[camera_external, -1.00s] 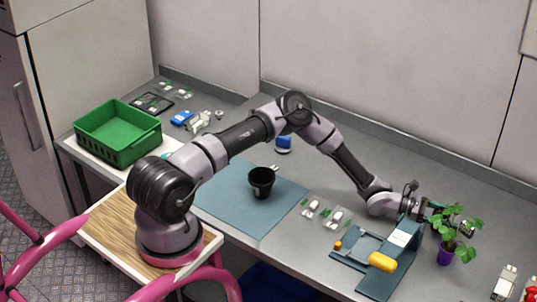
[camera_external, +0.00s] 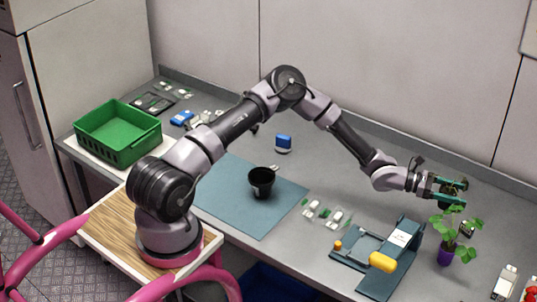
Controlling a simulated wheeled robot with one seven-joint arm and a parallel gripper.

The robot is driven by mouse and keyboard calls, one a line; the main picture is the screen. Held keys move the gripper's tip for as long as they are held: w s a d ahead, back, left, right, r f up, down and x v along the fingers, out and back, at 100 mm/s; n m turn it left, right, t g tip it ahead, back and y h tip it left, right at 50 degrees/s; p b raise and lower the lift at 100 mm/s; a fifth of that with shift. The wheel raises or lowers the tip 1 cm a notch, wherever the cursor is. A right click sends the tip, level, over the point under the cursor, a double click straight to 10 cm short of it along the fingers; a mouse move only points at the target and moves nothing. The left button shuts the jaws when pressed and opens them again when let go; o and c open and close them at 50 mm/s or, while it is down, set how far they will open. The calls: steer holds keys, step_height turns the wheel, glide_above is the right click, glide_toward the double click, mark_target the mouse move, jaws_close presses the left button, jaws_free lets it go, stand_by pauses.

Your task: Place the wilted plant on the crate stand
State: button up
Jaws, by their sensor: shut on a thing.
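My gripper (camera_external: 456,191) is raised above the right part of the bench, its green fingers shut on a small dark, brownish thing. That thing is mostly hidden by the fingers and too small to identify. A leafy green plant in a purple pot (camera_external: 446,255) stands upright on the bench just below my gripper. Its top leaves come close to the fingers in the picture; I cannot tell whether they touch. A green crate (camera_external: 118,152) sits on a white slab at the far left; I cannot tell whether this is the crate stand.
A blue-grey stand (camera_external: 408,237) with a yellow-handled tool (camera_external: 382,262) is left of the purple pot. A black pot (camera_external: 261,183) stands on a blue mat (camera_external: 235,212). A small dark item (camera_external: 467,229) is behind the plant.

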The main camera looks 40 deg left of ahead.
steer(key=w+a+f+n+t+y, duration=0.1)
steer(key=w+a+f+t, duration=0.15)
steer(key=a, duration=1.25)
steer(key=w+a+f+n+t+y, duration=0.1)
steer(key=w+a, duration=0.2)
steer(key=a, duration=1.2)
steer(key=s+a+n+t+y, duration=0.2)
steer(key=s+a, duration=0.1)
steer(key=a, duration=0.5)
steer(key=s+a+n+t+y, duration=0.2)
steer(key=s+a+n+t, duration=0.1)
steer(key=a, duration=0.6)
steer(key=s+a+n+t+y, duration=0.2)
steer(key=s+a+t, duration=0.1)
steer(key=a, duration=0.6)
steer(key=shift+s+r+n+y, duration=0.3)
steer(key=shift+s+r+y, duration=0.05)
steer(key=shift+s+y, duration=0.1)
steer(key=shift+a, duration=0.15)
